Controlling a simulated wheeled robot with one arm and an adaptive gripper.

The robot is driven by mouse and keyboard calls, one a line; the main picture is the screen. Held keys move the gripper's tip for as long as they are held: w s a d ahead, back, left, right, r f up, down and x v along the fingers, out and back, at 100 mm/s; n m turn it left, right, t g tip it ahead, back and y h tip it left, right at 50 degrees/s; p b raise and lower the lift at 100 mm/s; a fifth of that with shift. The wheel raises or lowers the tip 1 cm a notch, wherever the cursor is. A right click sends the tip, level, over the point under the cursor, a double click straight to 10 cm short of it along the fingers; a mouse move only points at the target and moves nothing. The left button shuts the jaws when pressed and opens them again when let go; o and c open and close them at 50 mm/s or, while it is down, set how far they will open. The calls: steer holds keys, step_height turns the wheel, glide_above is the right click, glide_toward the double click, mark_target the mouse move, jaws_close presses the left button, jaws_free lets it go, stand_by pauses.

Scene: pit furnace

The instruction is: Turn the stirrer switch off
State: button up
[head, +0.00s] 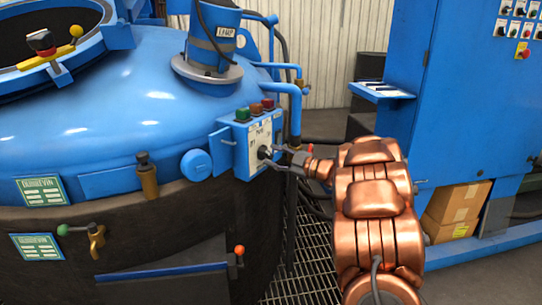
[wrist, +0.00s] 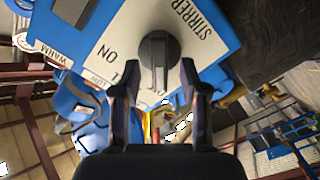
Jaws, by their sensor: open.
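The stirrer switch is a dark round knob with a raised grip bar (wrist: 159,62) on a white plate lettered STIRRER and ON. In the head view the knob (head: 264,152) sits on the front of a small blue control box (head: 243,148) on the furnace side. My gripper (head: 278,157) is open, with its fingertips close in front of the knob. In the wrist view my gripper's two fingers (wrist: 159,72) stand either side of the bar, with visible gaps. Part of the lettering is hidden by the fingers, and I cannot tell which setting the knob is at.
Green and red buttons (head: 255,109) top the control box. Blue pipes (head: 294,100) and dark hoses run close on its right. A tall blue cabinet (head: 450,90) with switches and a cardboard box (head: 457,205) are at the right. Floor grating (head: 305,255) lies below.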

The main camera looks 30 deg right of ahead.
steer(key=v, duration=1)
stand_by(0.3)
